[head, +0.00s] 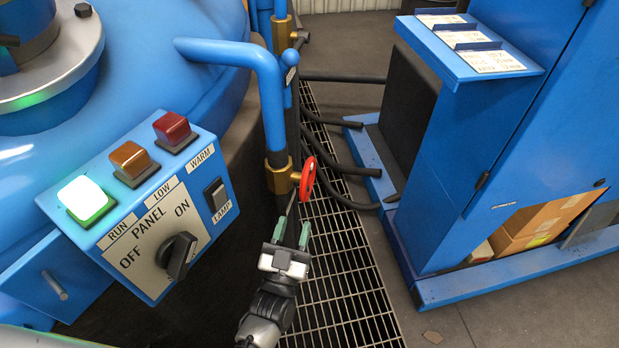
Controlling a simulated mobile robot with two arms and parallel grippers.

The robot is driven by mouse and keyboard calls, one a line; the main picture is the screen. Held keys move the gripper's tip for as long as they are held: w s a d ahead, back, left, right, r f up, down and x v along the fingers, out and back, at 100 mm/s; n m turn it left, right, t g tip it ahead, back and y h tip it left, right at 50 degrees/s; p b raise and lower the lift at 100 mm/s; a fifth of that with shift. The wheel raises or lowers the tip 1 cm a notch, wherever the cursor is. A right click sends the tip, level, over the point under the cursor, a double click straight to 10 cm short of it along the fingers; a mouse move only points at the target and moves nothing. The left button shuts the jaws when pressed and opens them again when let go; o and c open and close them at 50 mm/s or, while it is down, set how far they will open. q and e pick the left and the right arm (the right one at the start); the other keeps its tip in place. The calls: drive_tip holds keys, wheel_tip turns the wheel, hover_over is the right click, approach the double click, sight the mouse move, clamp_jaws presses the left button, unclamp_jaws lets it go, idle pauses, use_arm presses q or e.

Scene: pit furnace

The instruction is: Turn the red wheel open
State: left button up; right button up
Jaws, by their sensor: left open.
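The red wheel (308,179) is a small handwheel seen nearly edge-on. It sits on the right side of a brass valve (280,178) on a blue vertical pipe (273,110). My left gripper (292,226) is below the wheel and a little to its left, pointing up toward it. Its two green-tipped fingers are apart with nothing between them. The fingertips look apart from the wheel in the picture, though the depth gap is hard to judge. My right gripper does not show.
A blue control panel (150,225) with lamps and a knob juts out at left, beside the large blue furnace (190,95). A floor grating (345,285) lies under the wheel. Black hoses (345,170) run behind it to a blue cabinet (500,150) at right.

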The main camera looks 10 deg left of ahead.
sight(302, 198)
use_arm(q)
drive_tip(key=x, duration=0.9)
drive_tip(key=shift+w+r, duration=0.15)
drive_tip(key=shift+w, duration=0.2)
clamp_jaws()
